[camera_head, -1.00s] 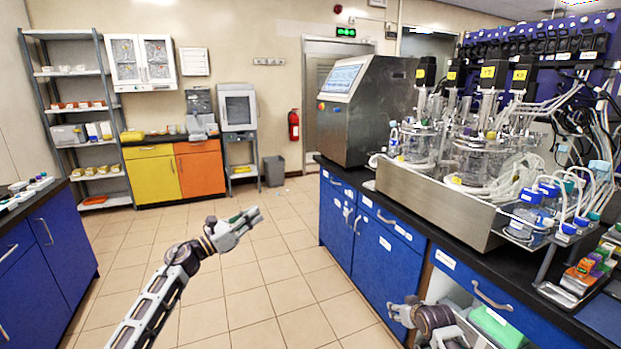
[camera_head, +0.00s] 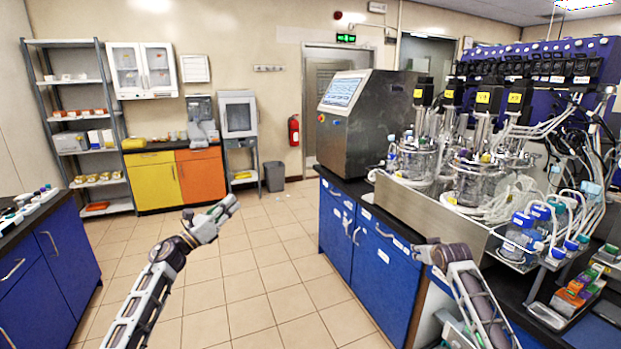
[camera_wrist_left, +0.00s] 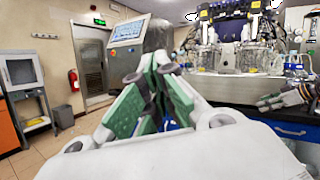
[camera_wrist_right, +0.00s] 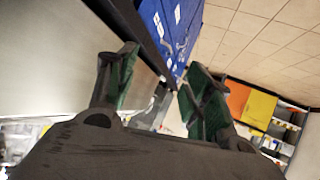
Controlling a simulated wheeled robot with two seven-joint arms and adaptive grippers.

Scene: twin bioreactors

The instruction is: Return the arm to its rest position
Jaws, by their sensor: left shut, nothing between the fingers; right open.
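My left gripper (camera_head: 230,203) is over the open tiled floor at left of centre in the head view, with its arm reaching up from the bottom. In the left wrist view its green-padded fingers (camera_wrist_left: 158,62) meet at the tips with nothing between them. My right gripper (camera_head: 418,252) is beside the front of the blue bench at lower right. It is small and partly hidden in the head view. In the right wrist view its fingers (camera_wrist_right: 160,63) are spread apart, with nothing held between them.
The bench (camera_head: 385,285) carries a steel screen unit (camera_head: 365,115), a steel tray (camera_head: 430,215) with glass bioreactors (camera_head: 480,180) and blue-capped bottles (camera_head: 520,235). Another blue cabinet (camera_head: 55,255) stands at left. The floor (camera_head: 260,260) between them is clear.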

